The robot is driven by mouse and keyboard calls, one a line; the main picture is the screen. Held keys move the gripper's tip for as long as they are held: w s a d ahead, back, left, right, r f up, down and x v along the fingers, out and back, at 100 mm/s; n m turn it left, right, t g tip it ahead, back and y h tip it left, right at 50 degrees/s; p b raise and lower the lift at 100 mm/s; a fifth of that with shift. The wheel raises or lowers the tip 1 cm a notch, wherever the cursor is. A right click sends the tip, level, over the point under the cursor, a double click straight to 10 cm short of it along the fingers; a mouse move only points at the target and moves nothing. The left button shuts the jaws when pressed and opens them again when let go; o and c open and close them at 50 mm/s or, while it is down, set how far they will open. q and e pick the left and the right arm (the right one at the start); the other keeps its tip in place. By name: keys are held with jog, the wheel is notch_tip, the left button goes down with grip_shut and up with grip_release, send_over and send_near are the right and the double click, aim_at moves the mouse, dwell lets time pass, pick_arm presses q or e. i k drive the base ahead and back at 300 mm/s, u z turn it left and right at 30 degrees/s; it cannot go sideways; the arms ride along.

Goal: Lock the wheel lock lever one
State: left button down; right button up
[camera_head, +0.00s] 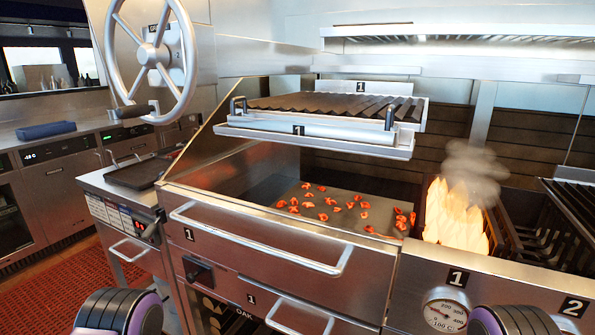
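A large silver wheel (152,55) with spokes stands upright at the upper left, on a steel panel. A black crank handle (131,111) sticks out from its lower left rim. Parts of my two arms show at the bottom left and bottom right edges, far below the wheel. Neither gripper's fingers are in view.
A raised grill grate (335,105) labelled 1 hangs over a bed with glowing coals (335,205). Flames and smoke (455,215) rise to its right. A long drawer handle (255,240) juts out in front. A black pan (137,173) sits on the left side counter.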

aim_at(148, 233)
jog(key=k, duration=0.5)
jog(key=u, duration=1.9)
jog(key=i, duration=1.45)
jog(key=z, duration=2.5)
